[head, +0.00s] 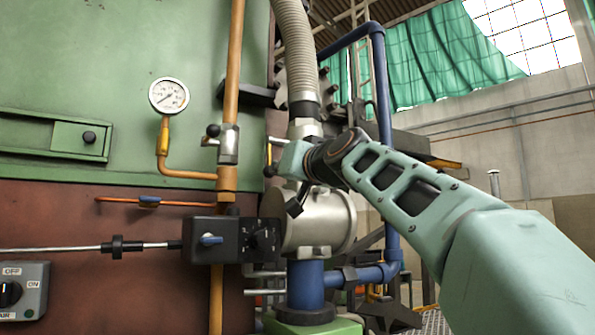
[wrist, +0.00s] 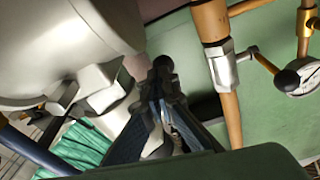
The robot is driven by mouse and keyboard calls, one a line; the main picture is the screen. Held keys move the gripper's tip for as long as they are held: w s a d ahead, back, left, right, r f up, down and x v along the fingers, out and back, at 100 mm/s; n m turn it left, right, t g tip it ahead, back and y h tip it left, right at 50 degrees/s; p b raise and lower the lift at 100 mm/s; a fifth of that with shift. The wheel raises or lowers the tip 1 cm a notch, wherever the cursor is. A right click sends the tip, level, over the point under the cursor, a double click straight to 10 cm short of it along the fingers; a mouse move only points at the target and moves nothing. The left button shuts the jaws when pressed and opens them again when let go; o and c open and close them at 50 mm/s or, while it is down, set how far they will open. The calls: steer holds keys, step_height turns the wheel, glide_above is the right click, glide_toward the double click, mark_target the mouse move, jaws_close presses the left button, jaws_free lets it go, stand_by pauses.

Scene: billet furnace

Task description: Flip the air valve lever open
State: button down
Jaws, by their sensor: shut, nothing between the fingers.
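A silver valve body (head: 305,128) sits under the ribbed hose, and a lever with a black ball knob (head: 270,171) shows to its lower left. In the wrist view a black ball knob (wrist: 163,62) shows right at the tips of my gripper (wrist: 158,82), whose dark fingers are shut and empty. Those fingers hide the lever's shaft, and I cannot tell whether they touch it.
The orange pipe (head: 234,60) and pressure gauge (head: 169,96) stand left of my gripper, against the green furnace wall. A grey blower drum (head: 322,222) is below my wrist. A black control box (head: 212,240) is lower left. Blue pipes (head: 383,110) rise behind my arm.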

steer(key=shift+w+a+f, duration=0.25)
steer(key=shift+w, duration=0.15)
steer(key=shift+r, duration=0.2)
stand_by(0.6)
